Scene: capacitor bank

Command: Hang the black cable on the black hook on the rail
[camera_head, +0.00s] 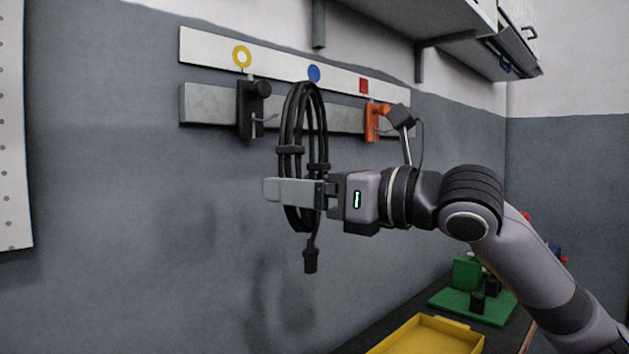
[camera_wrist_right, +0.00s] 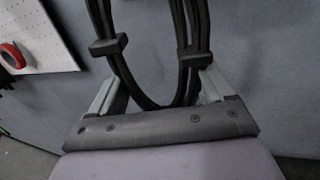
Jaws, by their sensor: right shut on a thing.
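The black cable (camera_head: 292,130) is a coiled upright loop with two ties and a plug hanging below it. My right gripper (camera_head: 276,190) is shut on the lower part of the coil and holds it up in front of the wall. In the right wrist view the cable (camera_wrist_right: 180,60) rises between the two fingers (camera_wrist_right: 156,92). The black hook (camera_head: 249,108) sits on the grey rail (camera_head: 208,104), under a yellow ring mark. The coil's top is just right of the hook in the picture; the depth gap is unclear. The coil hides part of the rail. My left gripper is out of view.
A shelf (camera_head: 420,15) overhangs at upper right. A yellow tray (camera_head: 430,338) and a green stand (camera_head: 470,300) are below.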

